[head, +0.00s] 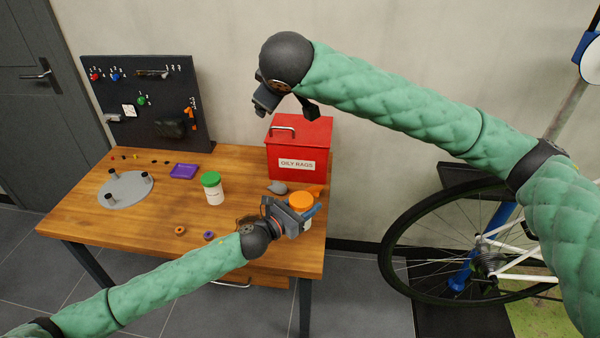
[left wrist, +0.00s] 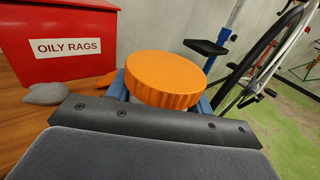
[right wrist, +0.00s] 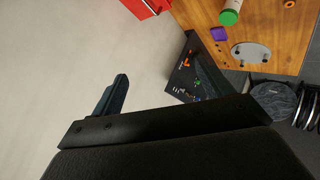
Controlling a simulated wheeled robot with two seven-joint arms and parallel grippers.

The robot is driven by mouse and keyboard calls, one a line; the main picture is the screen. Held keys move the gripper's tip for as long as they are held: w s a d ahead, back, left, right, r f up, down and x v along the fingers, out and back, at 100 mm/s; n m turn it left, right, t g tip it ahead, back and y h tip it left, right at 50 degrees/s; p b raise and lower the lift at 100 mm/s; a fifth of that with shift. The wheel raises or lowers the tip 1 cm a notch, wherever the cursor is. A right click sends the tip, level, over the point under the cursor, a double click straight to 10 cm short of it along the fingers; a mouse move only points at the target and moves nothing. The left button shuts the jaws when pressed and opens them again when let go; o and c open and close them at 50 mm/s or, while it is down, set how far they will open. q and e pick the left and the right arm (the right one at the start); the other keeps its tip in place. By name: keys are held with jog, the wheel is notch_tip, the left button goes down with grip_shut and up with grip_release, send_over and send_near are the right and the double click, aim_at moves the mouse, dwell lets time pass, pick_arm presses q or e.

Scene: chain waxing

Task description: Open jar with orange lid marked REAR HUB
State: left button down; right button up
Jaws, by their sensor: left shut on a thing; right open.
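The jar with the orange lid (head: 301,201) stands near the right edge of the workbench; no marking on it is readable from here. In the left wrist view the orange lid (left wrist: 165,79) is on the jar, between my blue fingers. My left gripper (head: 303,213) is shut on this jar, its fingers around the sides just below the lid. The jar body is mostly hidden by the gripper. My right gripper (head: 290,108) is open and empty, raised above and behind the bench near the red bin. One of its fingers (right wrist: 112,98) shows in the right wrist view.
The red OILY RAGS bin (head: 299,147) stands behind the jar, with a grey lump (head: 278,188) before it. A green-lidded jar (head: 212,188) stands to the left. A bicycle wheel (head: 470,240) is right.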

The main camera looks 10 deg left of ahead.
jog(key=w+d+f+m+g+h, duration=0.2)
jog(key=d+f+m+g+h, duration=0.15)
jog(key=f, duration=0.65)
jog(key=m+g, duration=0.4)
jog(key=m, duration=0.2)
send_over(300, 199)
jog(key=w, duration=0.2)
jog(key=f, duration=1)
jog(key=shift+w+d, duration=0.15)
jog(key=shift+d, duration=0.05)
jog(key=m, duration=0.2)
jog(key=s+m+g, duration=0.1)
jog(key=shift+f, duration=0.25)
jog(key=m, duration=0.1)
jog(key=s+m+g, duration=0.1)
jog(key=m, duration=0.1)
jog(key=shift+s+a, duration=0.15)
jog(key=shift+m, duration=1.25)
jog(key=shift+f, duration=4)
jog(key=c, duration=1)
jog(key=shift+n, duration=1.6)
